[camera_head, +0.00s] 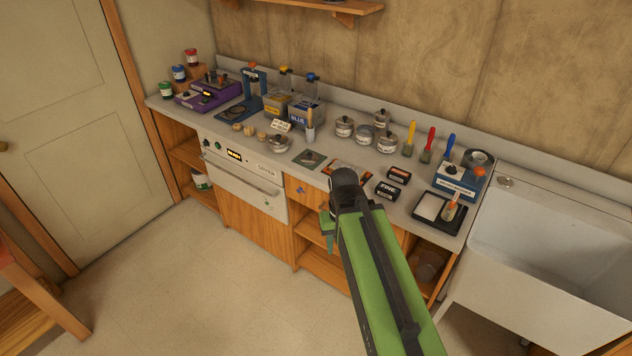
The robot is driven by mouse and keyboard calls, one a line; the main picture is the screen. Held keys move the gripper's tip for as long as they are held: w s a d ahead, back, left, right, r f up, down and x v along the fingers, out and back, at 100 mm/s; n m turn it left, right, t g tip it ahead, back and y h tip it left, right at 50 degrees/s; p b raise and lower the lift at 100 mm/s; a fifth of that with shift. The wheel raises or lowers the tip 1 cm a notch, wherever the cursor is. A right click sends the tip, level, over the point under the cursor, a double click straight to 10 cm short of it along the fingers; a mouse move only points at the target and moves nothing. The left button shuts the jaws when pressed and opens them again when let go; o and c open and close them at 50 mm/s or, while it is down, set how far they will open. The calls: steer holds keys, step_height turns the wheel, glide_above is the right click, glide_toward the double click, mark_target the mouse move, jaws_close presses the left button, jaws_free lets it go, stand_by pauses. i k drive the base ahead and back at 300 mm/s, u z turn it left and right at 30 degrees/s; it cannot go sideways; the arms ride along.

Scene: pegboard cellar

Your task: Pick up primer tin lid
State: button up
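Several small metal tins stand in a group on the counter. Three carry knobbed lids: a left tin (344,127), a back tin (381,118) and a front tin (387,142). Another tin (365,133) between them shows no clear knob. Their labels are too small to read, so I cannot tell which is primer. A dark, knobbed, lid-like piece (310,158) lies on a green mat left of my arm. My gripper (328,226) hangs low in front of the counter edge, apart from the tins. Its fingers are too small and partly hidden to judge; I see nothing held.
Two black boxes (387,190), brushes (428,145), a blue tape dispenser (458,178) and a black tray (437,210) crowd the right counter. A white sink (550,245) adjoins. Blue and yellow containers (306,112) stand behind left. The floor (190,270) in front is clear.

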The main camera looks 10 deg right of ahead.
mark_target(308, 158)
steer(key=u, duration=1.2)
steer(key=i, duration=1.95)
steer(key=z, duration=0.3)
